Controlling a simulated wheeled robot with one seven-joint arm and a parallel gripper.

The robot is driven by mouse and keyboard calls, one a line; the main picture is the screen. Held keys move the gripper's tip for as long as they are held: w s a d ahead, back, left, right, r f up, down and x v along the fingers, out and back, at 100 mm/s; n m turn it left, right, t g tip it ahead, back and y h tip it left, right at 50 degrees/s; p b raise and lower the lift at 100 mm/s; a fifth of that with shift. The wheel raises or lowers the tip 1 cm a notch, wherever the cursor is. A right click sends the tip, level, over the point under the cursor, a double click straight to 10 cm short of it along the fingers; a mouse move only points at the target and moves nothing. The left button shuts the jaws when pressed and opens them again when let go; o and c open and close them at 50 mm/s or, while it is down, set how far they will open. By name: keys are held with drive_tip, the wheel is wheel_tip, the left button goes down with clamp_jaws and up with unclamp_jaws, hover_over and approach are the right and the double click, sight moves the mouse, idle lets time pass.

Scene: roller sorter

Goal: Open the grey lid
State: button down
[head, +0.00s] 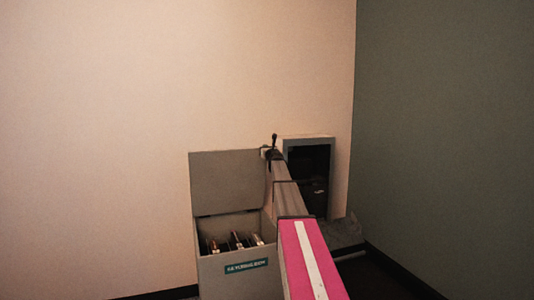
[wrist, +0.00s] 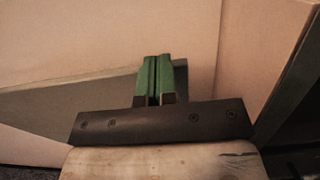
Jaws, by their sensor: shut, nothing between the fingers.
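The grey lid (head: 228,181) stands raised, about upright, at the back of a grey box (head: 240,278). The box's mouth is uncovered, and several upright items (head: 236,241) show inside. My arm crosses in front of the box's right side. My gripper (wrist: 158,80) has its green fingers together with nothing between them. In the head view its end is at the lid's upper right edge; I cannot tell whether it touches. A grey panel (wrist: 75,106), probably the lid, lies behind and left of the fingers in the wrist view.
A grey-framed cabinet (head: 310,141) with a dark opening stands right of the lid. A dark low surface (head: 345,235) lies right of my arm. A pale wall (head: 100,130) is behind the box, and a green wall (head: 450,130) closes the right side.

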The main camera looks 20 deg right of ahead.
idle(0.4)
drive_tip(key=s+r, duration=0.4)
drive_tip(key=s, duration=0.8)
drive_tip(key=s+a+f+m+g+h, duration=0.2)
drive_tip(key=s+a+f+m+g, duration=0.1)
drive_tip(key=s+f+m, duration=0.65)
drive_tip(key=s+a+f+m+g+h, duration=0.3)
drive_tip(key=f+m, duration=0.4)
drive_tip(key=f, duration=0.6)
drive_tip(key=s+a+f+m+g+h, duration=0.2)
drive_tip(key=s+f+m+g, duration=0.1)
drive_tip(key=s+f+m, duration=0.65)
drive_tip(key=s+a+f+m+g+y, duration=0.2)
drive_tip(key=s+a+f, duration=0.3)
drive_tip(key=s, duration=0.4)
drive_tip(key=s+a+f+m+g+y, duration=0.2)
drive_tip(key=s+a+f+m+g, duration=0.3)
drive_tip(key=s+f, duration=0.3)
drive_tip(key=s+a+f+m+g+y, duration=0.2)
drive_tip(key=s+a+f, duration=0.4)
drive_tip(key=s, duration=0.4)
drive_tip(key=shift+s+a+f+m+g, duration=0.3)
drive_tip(key=shift+f+m+g, duration=0.35)
drive_tip(key=shift+g, duration=0.45)
drive_tip(key=shift+r, duration=0.1)
